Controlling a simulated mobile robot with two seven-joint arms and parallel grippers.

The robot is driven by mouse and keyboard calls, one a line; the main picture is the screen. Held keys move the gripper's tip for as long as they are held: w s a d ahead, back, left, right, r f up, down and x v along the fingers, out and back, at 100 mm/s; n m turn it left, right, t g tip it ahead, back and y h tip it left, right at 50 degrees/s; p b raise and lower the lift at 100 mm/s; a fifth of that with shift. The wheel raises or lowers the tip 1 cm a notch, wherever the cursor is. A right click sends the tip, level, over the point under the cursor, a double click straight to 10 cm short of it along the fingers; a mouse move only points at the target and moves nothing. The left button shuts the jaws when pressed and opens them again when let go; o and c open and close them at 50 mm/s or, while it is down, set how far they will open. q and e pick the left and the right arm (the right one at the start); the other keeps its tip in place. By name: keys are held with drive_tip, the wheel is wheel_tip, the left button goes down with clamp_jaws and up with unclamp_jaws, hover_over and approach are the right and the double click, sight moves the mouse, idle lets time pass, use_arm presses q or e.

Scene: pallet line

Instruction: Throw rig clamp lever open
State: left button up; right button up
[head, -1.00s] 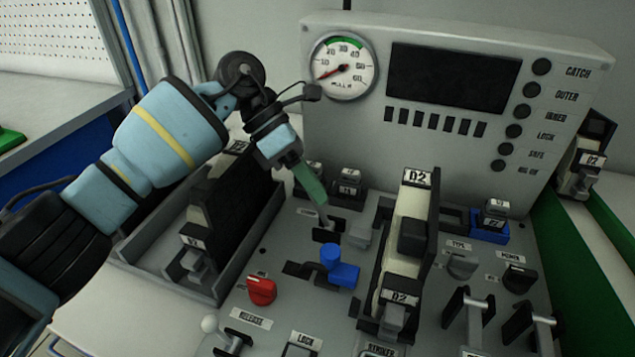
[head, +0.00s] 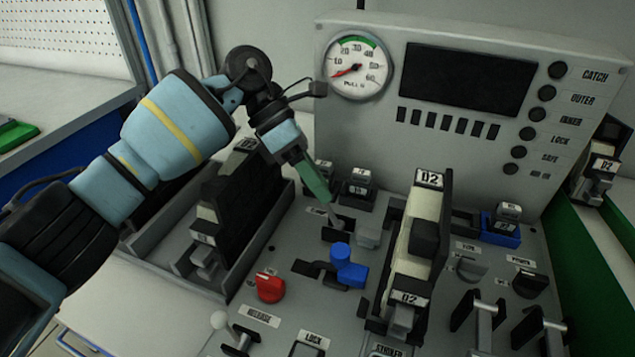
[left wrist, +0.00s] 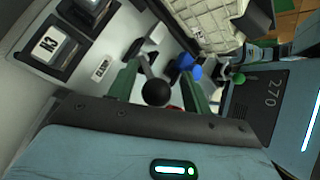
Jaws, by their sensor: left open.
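The clamp lever (head: 331,216) stands on the console deck below the gauge, its grey shaft rising from a dark slotted base. In the left wrist view the grey lever (left wrist: 146,68) ends in a black ball knob (left wrist: 155,93), which appears between the two green fingers. My left gripper (head: 321,192) reaches down to the lever from the upper left. Its fingers are open around the knob in the left wrist view (left wrist: 161,82); contact cannot be told. In the head view the fingers hide the knob. My right gripper is not in view.
A blue knob (head: 350,268) and a red knob (head: 269,287) stand nearby. A tall D2 block (head: 416,235) rises to the right, and a dark block (head: 240,205) stands in a tray at left. The upright gauge panel (head: 360,120) closes off the back.

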use_arm(q)
drive_tip(key=v, duration=0.7)
drive_tip(key=shift+a, duration=0.1)
idle(0.5)
